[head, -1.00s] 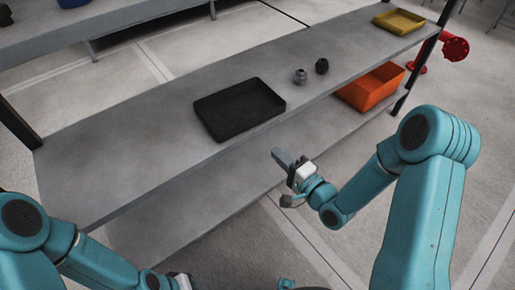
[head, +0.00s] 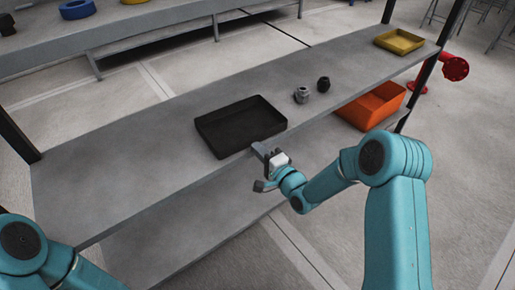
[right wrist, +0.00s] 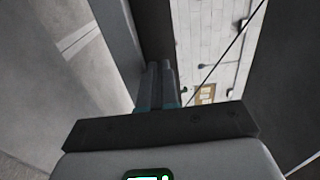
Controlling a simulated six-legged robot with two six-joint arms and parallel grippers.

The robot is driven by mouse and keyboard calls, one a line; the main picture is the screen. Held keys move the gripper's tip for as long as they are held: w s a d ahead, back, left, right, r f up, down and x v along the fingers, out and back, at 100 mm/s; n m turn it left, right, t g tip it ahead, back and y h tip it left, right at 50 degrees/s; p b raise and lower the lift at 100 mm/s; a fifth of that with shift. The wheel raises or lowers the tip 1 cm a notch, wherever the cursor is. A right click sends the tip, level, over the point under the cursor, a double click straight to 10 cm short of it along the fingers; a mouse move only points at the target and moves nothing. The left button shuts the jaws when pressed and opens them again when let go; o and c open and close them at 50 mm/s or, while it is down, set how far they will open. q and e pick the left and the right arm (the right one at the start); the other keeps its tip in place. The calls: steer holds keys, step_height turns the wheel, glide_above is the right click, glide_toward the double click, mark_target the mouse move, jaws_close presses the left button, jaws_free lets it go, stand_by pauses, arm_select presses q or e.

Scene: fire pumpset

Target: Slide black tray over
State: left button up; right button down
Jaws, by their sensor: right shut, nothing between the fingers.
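The black tray (head: 238,128) lies flat and empty on the upper grey shelf (head: 110,160), close to its front edge. My right gripper (head: 261,150) is shut and empty at the shelf's front edge, just in front of the tray's near side. I cannot tell whether its fingertips touch the tray. In the right wrist view the closed fingers (right wrist: 158,85) point ahead alongside dark and grey surfaces that I cannot identify for sure. Of my left arm only some links show at the lower left; its gripper is out of view.
Two small fittings, one grey (head: 302,95) and one black (head: 323,84), stand right of the tray. A yellow tray (head: 400,42) sits at the shelf's far right. An orange bin (head: 372,106) is on the lower shelf. The upper shelf left of the black tray is clear.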

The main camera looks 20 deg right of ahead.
mark_target(250, 142)
steer(key=shift+w+a, duration=0.15)
steer(key=shift+w, duration=0.25)
steer(key=b+x, duration=0.2)
steer(key=x, duration=0.1)
steer(key=shift+w+a+f, duration=0.15)
steer(key=shift+w, duration=0.3)
